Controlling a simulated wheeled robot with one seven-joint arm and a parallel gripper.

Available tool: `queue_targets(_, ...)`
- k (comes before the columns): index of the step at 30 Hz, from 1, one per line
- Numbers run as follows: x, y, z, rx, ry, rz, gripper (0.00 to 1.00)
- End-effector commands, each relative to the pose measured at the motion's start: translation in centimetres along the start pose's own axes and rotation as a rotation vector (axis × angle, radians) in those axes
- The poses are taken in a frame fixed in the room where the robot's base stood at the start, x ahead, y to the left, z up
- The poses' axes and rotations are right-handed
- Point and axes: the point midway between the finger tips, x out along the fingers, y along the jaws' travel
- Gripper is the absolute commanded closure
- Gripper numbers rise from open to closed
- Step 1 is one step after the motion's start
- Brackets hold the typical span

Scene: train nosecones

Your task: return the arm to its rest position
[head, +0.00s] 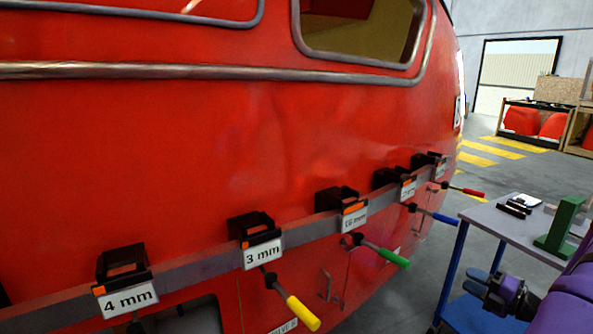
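My arm shows as purple links (568,300) at the lower right edge. My gripper (477,281), dark at its body with blue-grey fingers, points left beside the grey-topped trolley. The fingers are small and I cannot tell whether they are apart or closed. No held object can be made out. Most of the arm is outside the view.
A red train nosecone (200,150) fills the left and middle. Its rail carries labelled black holders (255,228) and tools with yellow (303,313), green (394,258), blue (440,217) and red handles (473,192). The trolley (500,222) holds a green block (562,225) and small dark items.

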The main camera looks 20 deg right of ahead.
Motion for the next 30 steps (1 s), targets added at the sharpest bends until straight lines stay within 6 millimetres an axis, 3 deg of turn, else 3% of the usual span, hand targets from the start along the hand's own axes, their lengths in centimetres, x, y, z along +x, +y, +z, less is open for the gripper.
queue_targets(14, 3.9, 4.7, -3.0, -0.272, 0.249, -0.037, 0.67)
queue_targets(21, 7.0, 9.2, -7.0, -0.573, 0.514, -0.044, 0.67)
queue_targets(30, 9.4, 14.2, -12.8, -0.988, 0.861, 0.005, 0.67)
